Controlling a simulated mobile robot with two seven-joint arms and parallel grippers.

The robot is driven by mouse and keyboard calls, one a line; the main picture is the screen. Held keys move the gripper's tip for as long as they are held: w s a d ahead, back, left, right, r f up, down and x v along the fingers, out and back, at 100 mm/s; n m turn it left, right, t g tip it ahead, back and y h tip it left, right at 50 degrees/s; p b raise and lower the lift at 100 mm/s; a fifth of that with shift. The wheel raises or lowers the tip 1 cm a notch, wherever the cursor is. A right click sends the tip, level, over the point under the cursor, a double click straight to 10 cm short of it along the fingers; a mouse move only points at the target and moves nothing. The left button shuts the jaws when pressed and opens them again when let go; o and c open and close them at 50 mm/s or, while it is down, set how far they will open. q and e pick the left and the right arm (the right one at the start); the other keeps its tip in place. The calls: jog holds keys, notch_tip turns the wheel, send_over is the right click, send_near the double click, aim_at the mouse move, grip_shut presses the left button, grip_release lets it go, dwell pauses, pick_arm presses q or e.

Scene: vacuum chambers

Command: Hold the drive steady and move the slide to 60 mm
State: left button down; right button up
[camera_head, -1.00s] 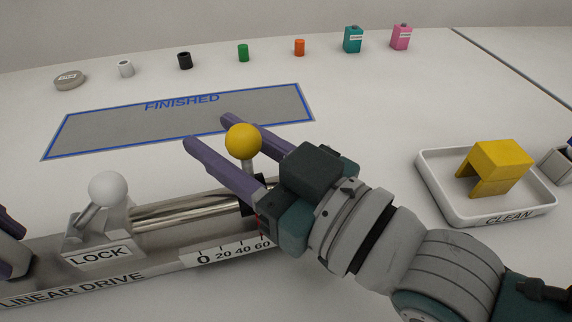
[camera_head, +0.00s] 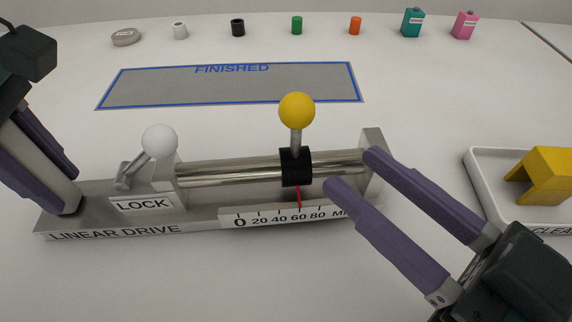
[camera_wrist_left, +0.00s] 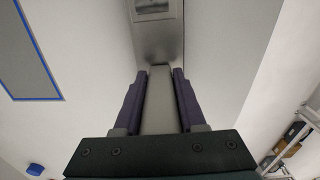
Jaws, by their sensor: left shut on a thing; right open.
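The linear drive (camera_head: 100,213) is a grey metal base with polished rails (camera_head: 230,171). Its slide is a black collar (camera_head: 296,167) with an upright yellow ball knob (camera_head: 297,110). The slide's red pointer (camera_head: 299,197) stands at the 60 mark of the white scale (camera_head: 285,217). My left gripper (camera_head: 66,190) is shut on the grey grip post (camera_head: 60,193) at the drive's left end; the left wrist view shows the post (camera_wrist_left: 159,100) between both fingers. My right gripper (camera_head: 353,170) is open and empty, right of the slide and apart from the knob, its fingertips near the right end block.
A tilted lock lever with a white ball (camera_head: 159,140) stands at the rails' left end. A blue-edged FINISHED area (camera_head: 230,90) lies empty behind. A white CLEAN tray (camera_head: 478,170) with a yellow bracket (camera_head: 546,170) is at right. Several small items line the back.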

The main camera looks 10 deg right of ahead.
pick_arm(q)
jog(key=shift+d, duration=0.1)
jog(key=shift+c, duration=2)
grip_release()
